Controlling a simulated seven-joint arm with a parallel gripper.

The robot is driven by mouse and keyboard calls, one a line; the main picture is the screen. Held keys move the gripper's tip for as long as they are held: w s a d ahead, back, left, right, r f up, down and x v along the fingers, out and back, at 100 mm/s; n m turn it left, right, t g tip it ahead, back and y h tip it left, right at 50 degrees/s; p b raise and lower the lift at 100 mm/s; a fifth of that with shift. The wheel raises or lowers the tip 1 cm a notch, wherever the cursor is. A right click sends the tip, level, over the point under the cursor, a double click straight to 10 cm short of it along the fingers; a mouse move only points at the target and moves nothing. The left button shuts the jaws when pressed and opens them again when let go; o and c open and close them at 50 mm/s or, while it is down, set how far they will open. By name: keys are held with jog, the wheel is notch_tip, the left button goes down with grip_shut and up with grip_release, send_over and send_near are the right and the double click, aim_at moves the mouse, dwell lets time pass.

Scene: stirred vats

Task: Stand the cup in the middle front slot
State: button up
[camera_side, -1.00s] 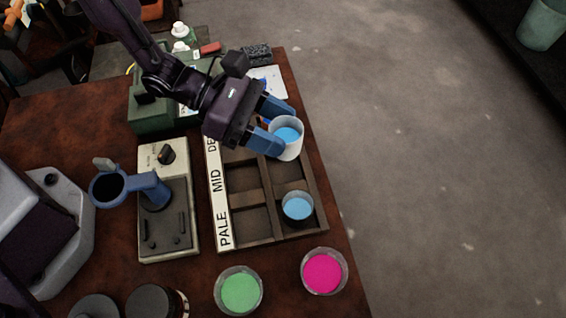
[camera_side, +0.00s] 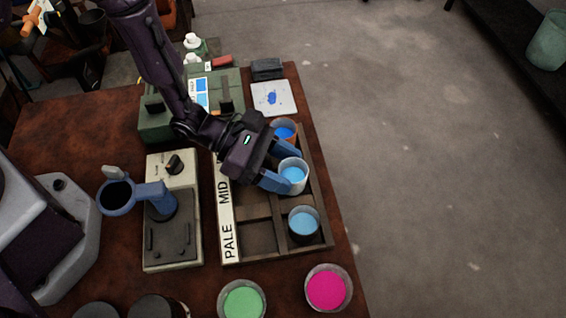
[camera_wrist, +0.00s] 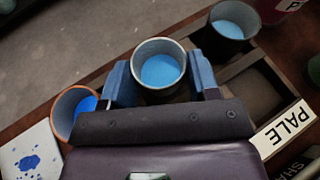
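My gripper (camera_side: 277,166) has its blue fingers on both sides of a pale-walled cup (camera_side: 292,177) of light blue liquid and appears shut on it. The cup is upright at the middle slot of the rack's right-hand column, beside the MID label. It also shows between the fingers in the wrist view (camera_wrist: 160,72). Whether its base touches the slot floor is hidden. The dark wooden rack (camera_side: 262,252) has a white label strip (camera_side: 227,225). A cup of deeper blue (camera_side: 285,132) stands in the far slot, and a light blue cup (camera_side: 304,223) in the PALE-end slot.
A pink cup (camera_side: 327,288) and a green cup (camera_side: 242,302) stand near the front of the table. A beige device (camera_side: 172,235) is left of the rack. A white card with a blue splotch (camera_side: 273,98) lies behind it. The left-column slot by PALE (camera_side: 255,238) is empty.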

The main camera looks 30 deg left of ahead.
jog(key=o, duration=0.3)
jog(key=shift+r, duration=0.15)
jog(key=v, duration=1.2)
jog(key=shift+r, duration=0.1)
